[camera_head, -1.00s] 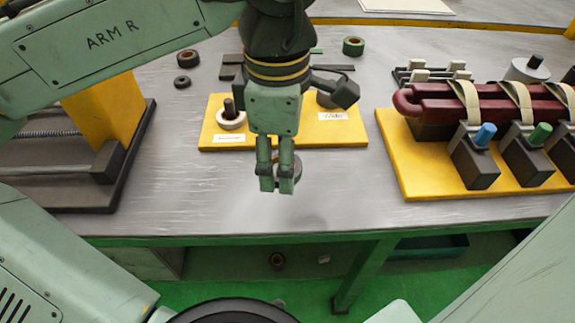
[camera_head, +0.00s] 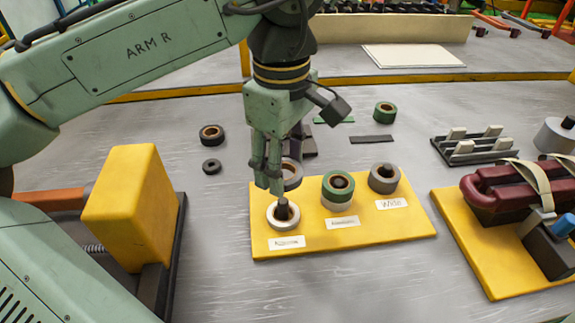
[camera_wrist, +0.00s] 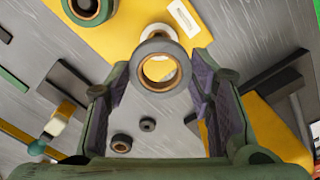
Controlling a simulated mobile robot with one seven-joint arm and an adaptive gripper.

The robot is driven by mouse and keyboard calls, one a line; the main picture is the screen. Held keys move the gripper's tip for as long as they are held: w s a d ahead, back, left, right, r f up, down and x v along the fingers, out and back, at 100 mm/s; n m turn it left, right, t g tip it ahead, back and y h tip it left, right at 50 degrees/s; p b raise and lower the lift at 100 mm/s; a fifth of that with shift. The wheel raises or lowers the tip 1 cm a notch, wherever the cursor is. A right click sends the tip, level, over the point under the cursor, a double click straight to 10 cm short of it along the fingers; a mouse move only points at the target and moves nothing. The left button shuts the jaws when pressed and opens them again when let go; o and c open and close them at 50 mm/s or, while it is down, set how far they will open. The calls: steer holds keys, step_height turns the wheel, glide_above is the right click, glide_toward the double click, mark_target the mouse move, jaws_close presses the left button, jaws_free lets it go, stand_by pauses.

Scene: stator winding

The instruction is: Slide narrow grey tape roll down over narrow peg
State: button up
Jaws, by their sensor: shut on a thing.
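The narrow grey tape roll (camera_head: 291,175) is held in my gripper (camera_head: 268,186), above the yellow board (camera_head: 350,237). In the wrist view the roll (camera_wrist: 160,66) sits between the two fingers, and its hole shows yellow rather than a peg. The narrow dark peg (camera_head: 282,207) stands at the board's left end, with a white roll (camera_head: 283,223) around its base. In the head view the grey roll appears above and slightly right of the peg top, apart from it. The white roll (camera_wrist: 158,32) shows partly behind the grey roll in the wrist view.
A green roll over a grey one (camera_head: 338,187) stands at the board's middle, and a grey-brown roll (camera_head: 383,178) at its right. Loose rolls (camera_head: 212,135) lie at the back left. A yellow block (camera_head: 127,207) stands left; a red coil fixture (camera_head: 510,200) stands right.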

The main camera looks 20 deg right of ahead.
mark_target(283, 200)
steer(key=shift+w, duration=0.2)
steer(key=shift+f+b, duration=3.1)
steer(key=shift+f, duration=0.55)
steer(key=o, duration=1.1)
steer(key=shift+o, duration=0.2)
steer(key=shift+r, duration=0.1)
step_height(283, 200, up, 12)
steer(key=shift+s, duration=0.15)
